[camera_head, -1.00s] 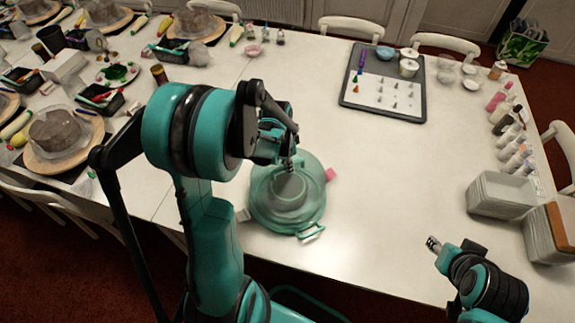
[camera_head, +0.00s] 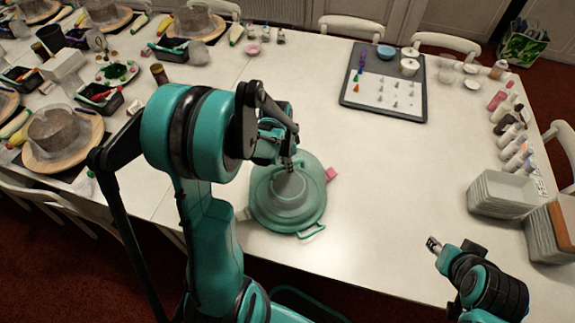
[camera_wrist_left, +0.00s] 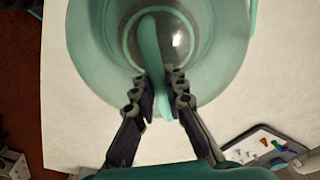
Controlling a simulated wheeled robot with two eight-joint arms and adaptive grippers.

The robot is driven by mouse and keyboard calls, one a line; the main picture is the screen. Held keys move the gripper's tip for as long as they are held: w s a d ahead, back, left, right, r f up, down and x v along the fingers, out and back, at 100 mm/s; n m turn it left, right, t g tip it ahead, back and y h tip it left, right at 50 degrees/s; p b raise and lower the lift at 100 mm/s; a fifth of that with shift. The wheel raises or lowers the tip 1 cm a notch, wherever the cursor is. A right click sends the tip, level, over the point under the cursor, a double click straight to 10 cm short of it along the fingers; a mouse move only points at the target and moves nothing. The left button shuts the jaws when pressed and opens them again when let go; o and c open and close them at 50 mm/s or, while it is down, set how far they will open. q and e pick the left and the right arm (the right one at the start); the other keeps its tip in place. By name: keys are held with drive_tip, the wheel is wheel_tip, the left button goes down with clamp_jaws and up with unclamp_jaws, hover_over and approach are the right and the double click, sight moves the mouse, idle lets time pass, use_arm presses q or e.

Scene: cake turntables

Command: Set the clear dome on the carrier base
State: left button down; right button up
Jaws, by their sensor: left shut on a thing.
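The clear dome (camera_head: 275,206) is a see-through, greenish cover near the front edge of the table, over the round teal carrier base (camera_head: 312,231). My left gripper (camera_head: 291,158) is at the top of the dome. In the left wrist view my left gripper (camera_wrist_left: 162,103) is shut on the dome's curved teal handle (camera_wrist_left: 151,52). The dome looks upright on or just above the base; I cannot tell whether its rim is fully seated. My right gripper (camera_head: 434,244) is at the lower right, small and apart from everything; its jaw state is unclear.
A pink block (camera_head: 331,174) is beside the base's right side. A dark-rimmed tray (camera_head: 384,112) with piping tips lies at the back. Stacked white containers (camera_head: 501,194) and bottles line the right edge. The table's middle right is clear.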

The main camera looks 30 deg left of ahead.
use_arm(q)
drive_tip(key=shift+f, duration=0.25)
drive_tip(key=c, duration=1.8)
unclamp_jaws()
drive_tip(key=shift+c, duration=0.2)
drive_tip(key=shift+r, duration=0.1)
drive_tip(key=shift+s+a+r+p, duration=0.2)
drive_tip(key=shift+r+p, duration=1.1)
drive_tip(key=shift+r, duration=0.5)
drive_tip(key=shift+s+a+r+p, duration=0.1)
drive_tip(key=shift+s+r+p, duration=0.05)
drive_tip(key=shift+r+p, duration=1.45)
drive_tip(key=shift+s+a+r+p, duration=0.1)
drive_tip(key=shift+s+r+p, duration=0.1)
drive_tip(key=shift+r+p, duration=1.35)
drive_tip(key=shift+r+b, duration=0.4)
drive_tip(key=shift+b, duration=0.15)
